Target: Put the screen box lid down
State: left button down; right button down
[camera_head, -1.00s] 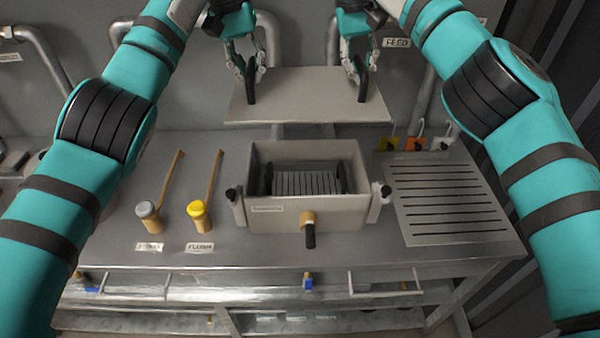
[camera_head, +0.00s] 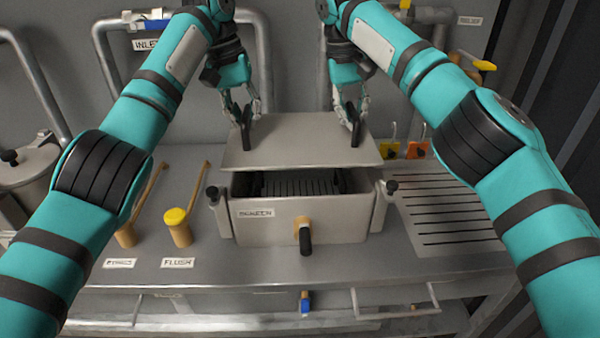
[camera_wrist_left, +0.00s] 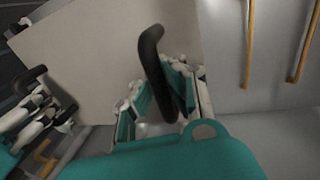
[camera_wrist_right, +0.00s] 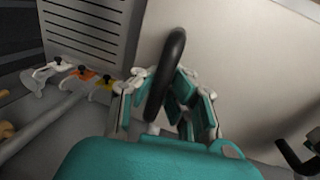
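The screen box (camera_head: 300,222) stands on the bench, labelled SCREEN, with a slotted screen (camera_head: 305,187) visible through its open front gap. The flat grey lid (camera_head: 300,145) is over the back part of the box, its front edge above the opening; whether it touches the rim at the back I cannot tell. My left gripper (camera_head: 247,125) is shut on the lid's left black handle (camera_wrist_left: 155,75). My right gripper (camera_head: 356,122) is shut on the lid's right black handle (camera_wrist_right: 165,75). The lid also shows in the left wrist view (camera_wrist_left: 95,55) and the right wrist view (camera_wrist_right: 235,60).
A slotted drain panel (camera_head: 450,210) lies right. Colored tags (camera_head: 418,149) hang behind.

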aim_at(250, 148)
pick_arm(q)
jog(key=shift+f, duration=0.1)
pick_arm(e)
jog(key=shift+f, duration=0.1)
